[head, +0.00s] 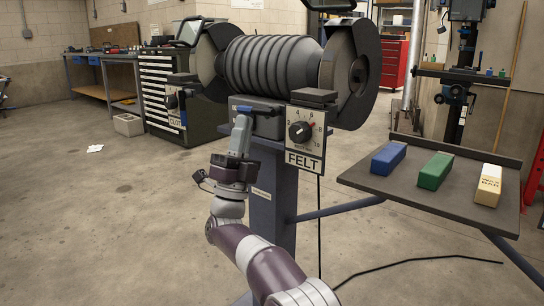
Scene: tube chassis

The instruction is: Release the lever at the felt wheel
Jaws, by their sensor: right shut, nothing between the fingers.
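The bench polisher has a ribbed grey motor body (270,64) on a dark pedestal. The felt wheel side (349,72) is at its right end under a dark guard. Below it is a panel marked FELT (305,140) with a black dial (300,131). My right gripper (242,122) is raised in front of the pedestal, left of that panel, with its fingers shut and empty. A small blue part (247,109) shows just above the fingertips; I cannot tell whether it is the lever or whether the fingers touch it. My left gripper is out of view.
A dark tray (370,184) at the right holds a blue bar (388,158), a green bar (435,171) and a wax bar (489,185). A support arm (340,209) joins it to the pedestal. A black cable (415,261) lies on the floor. The left floor is mostly clear.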

